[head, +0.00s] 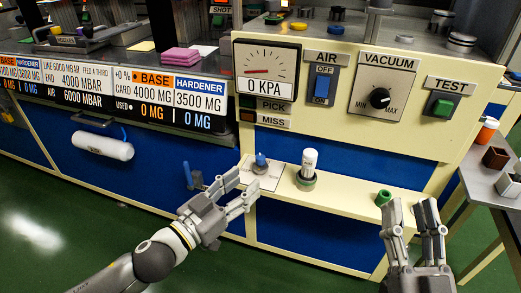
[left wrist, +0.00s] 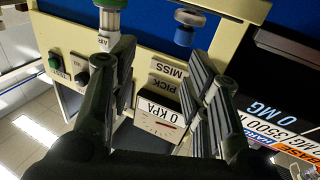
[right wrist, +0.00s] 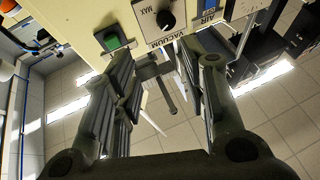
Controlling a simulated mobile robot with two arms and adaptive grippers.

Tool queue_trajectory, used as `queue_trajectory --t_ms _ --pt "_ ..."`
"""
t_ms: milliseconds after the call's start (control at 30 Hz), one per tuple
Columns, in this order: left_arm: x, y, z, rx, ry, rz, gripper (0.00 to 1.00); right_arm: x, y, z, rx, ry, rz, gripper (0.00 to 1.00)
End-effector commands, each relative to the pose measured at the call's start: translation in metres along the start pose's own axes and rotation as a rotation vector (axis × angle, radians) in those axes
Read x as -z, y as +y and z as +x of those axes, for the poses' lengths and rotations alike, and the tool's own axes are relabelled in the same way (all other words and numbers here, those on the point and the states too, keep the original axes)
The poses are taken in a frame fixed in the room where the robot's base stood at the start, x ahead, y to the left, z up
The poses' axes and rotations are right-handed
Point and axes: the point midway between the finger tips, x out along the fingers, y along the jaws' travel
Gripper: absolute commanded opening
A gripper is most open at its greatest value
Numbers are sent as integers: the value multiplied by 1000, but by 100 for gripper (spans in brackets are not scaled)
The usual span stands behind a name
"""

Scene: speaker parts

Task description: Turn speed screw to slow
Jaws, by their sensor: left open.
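I see no part labelled as a speed screw. A blue-topped fitting (head: 261,160) stands on a pale plate on the cream ledge (head: 345,191). Right of it, a white upright cylinder (head: 309,162) stands in a grey-green base. My left gripper (head: 240,187) is open and empty, in front of and just below the blue-topped fitting. In the left wrist view, the blue fitting (left wrist: 187,27) and the cylinder (left wrist: 109,20) lie beyond the fingers. My right gripper (head: 411,206) is open and empty, by the right end of the ledge, near a green ring (head: 383,197).
Above the ledge, the cream panel carries a gauge (head: 268,72) reading 0 KPA, a blue AIR switch (head: 322,88), a VACUUM knob (head: 380,98) and a green TEST button (head: 442,108). A blue lever (head: 188,175) sits left of the ledge. A side table (head: 480,178) stands at right.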

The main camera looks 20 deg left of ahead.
Motion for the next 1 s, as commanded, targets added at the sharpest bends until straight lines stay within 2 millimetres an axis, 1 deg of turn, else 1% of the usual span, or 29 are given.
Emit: queue_trajectory --t_ms 33,100,200,333,467,1000 --pt "1 -11 0 30 -18 5 44 -2 1 1 -1 -27 -1 40" --pt "0 -20 0 60 -31 3 44 -7 1 1 -3 -51 -2 40" --pt "-1 -26 2 76 -35 0 44 -10 2 0 -3 -62 -3 40" --pt "-1 -26 10 76 -34 -1 44 -9 2 0 -3 -57 -3 40" --pt "-1 -27 23 75 -32 0 44 -8 1 0 -2 -49 -2 40" --pt "-4 -31 86 75 -33 -2 44 4 -1 0 1 20 1 40"
